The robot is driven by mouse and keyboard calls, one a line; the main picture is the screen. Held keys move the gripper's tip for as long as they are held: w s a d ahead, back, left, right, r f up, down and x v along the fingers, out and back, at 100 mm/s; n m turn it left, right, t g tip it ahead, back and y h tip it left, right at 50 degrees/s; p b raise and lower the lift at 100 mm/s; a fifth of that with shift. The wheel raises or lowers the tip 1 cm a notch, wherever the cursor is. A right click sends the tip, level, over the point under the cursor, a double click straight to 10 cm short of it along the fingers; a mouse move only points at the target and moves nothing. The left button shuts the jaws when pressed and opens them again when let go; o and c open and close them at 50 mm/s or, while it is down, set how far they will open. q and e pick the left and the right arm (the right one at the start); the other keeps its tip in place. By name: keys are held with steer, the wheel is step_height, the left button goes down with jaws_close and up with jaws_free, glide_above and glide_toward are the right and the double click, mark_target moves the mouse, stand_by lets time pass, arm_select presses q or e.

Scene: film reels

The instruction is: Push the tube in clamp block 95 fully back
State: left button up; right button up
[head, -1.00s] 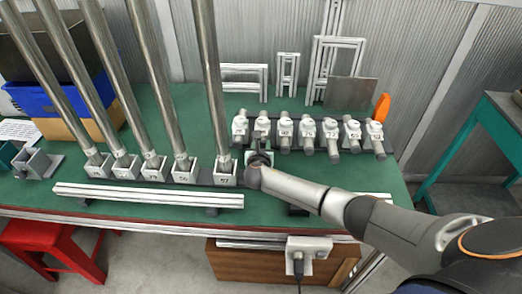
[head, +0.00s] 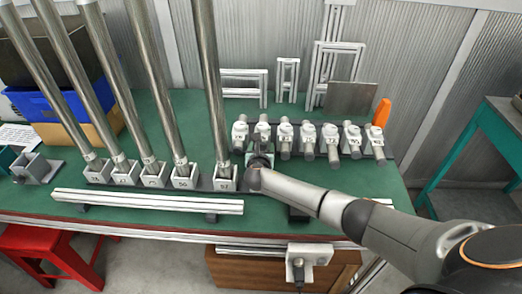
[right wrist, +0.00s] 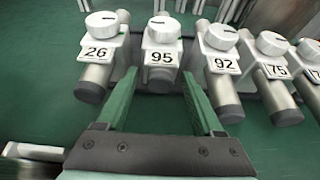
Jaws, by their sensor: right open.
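Clamp block 95 (right wrist: 160,55) is a white block with a round knob and a number plate, in the row of blocks at the back right of the bench. It also shows in the head view (head: 262,131). The front end of its metal tube (right wrist: 156,82) shows just below the plate, sticking out less than the neighbouring tubes. My right gripper (right wrist: 160,96) is open, with one green finger on each side in front of block 95. No object is held between the fingers. In the head view my right gripper (head: 259,160) partly hides the tube's front end. My left gripper is not in view.
Block 26 (right wrist: 100,50) with its protruding tube stands close left, block 92 (right wrist: 222,62) close right, and block 75 (right wrist: 272,68) beyond. Tall upright tubes (head: 208,80) stand left of my right gripper. A pale rail (head: 150,202) lies along the bench front.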

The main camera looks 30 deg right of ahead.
steer(key=p+v, duration=0.3)
steer(key=v, duration=0.9)
steer(key=shift+s, duration=0.2)
steer(key=shift+a, duration=0.1)
